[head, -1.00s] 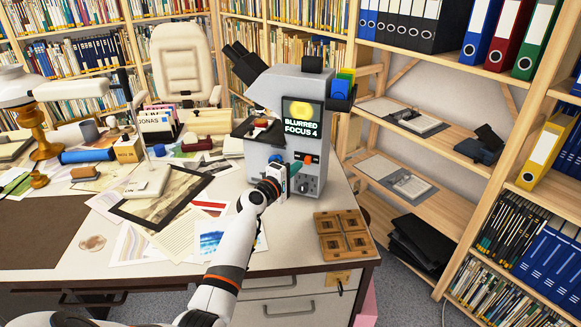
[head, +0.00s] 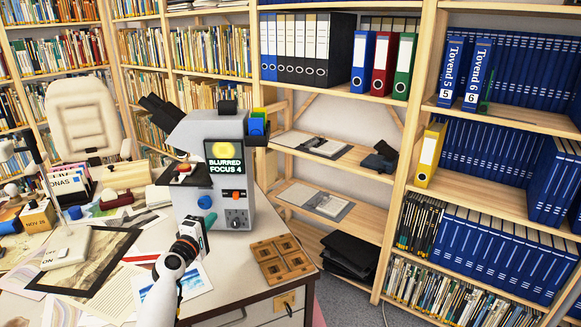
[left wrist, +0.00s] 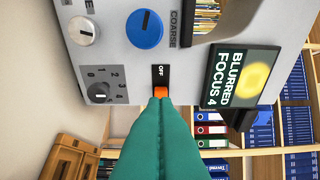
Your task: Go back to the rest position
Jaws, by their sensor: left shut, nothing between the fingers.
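My left gripper (head: 209,218) is shut and empty, with teal fingers, in front of a grey microscope-like machine (head: 185,210) on the desk. In the left wrist view the closed fingers (left wrist: 160,106) point at a small orange switch (left wrist: 160,91) marked OFF on the machine's panel. I cannot tell whether they touch it. A blue knob (left wrist: 145,29) marked COARSE and a grey dial (left wrist: 98,94) are beside it. The display (head: 224,160) reads BLURRED FOCUS 4. My right gripper is not in view.
A wooden holder (head: 280,260) with several square openings lies on the desk right of my left gripper. Papers and framed prints (head: 75,255) cover the desk to the left. Wooden shelves (head: 470,190) with binders stand at the right. A white chair (head: 85,118) is behind the desk.

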